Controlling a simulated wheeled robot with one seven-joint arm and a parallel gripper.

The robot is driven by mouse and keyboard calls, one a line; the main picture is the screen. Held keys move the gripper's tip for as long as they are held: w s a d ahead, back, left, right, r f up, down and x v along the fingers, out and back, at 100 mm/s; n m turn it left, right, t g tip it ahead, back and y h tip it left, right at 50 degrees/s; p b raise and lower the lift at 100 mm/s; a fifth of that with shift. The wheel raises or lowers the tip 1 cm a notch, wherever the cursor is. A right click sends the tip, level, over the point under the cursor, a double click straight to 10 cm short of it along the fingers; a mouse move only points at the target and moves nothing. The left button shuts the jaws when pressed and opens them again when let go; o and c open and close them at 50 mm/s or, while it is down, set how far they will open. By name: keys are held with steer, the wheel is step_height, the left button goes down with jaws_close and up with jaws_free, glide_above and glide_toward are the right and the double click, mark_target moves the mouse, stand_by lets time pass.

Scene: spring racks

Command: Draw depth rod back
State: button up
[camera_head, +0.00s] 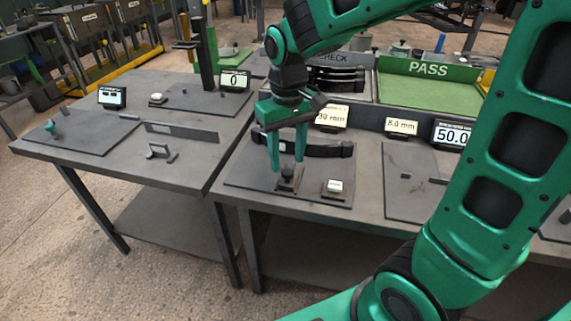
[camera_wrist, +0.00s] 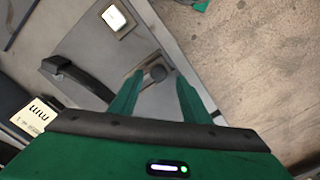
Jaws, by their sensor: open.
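My gripper (camera_head: 288,166) is open, its two green fingers pointing down at the near-right table's front plate. A small dark upright piece on a block (camera_head: 287,180) stands just below and between the fingertips. A curved black spring (camera_head: 315,149) lies behind the fingers and also shows in the wrist view (camera_wrist: 78,74).
A white-topped button box (camera_head: 334,187) stands right of the block. Cards reading 30 mm (camera_head: 333,115) and 8.0 mm (camera_head: 401,127) and a 50.0 display (camera_head: 452,134) stand behind. A green PASS tray (camera_head: 430,86) is further back. The left table (camera_head: 100,165) holds other fixtures.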

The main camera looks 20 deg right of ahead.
step_height(320, 180, up, 7)
stand_by(0.3)
stand_by(0.4)
steer(key=s+d+f+m, duration=0.3)
steer(key=s+d+m, duration=0.1)
steer(key=s+d, duration=0.5)
steer(key=s+d+f+m, duration=0.3)
steer(key=s+d+m, duration=0.1)
steer(key=s+d, duration=0.6)
steer(key=shift+s+d+f, duration=0.25)
steer(key=shift+s+d, duration=0.05)
steer(key=shift+s, duration=0.25)
steer(key=shift+w+f, duration=0.25)
steer(key=shift+w, duration=0.4)
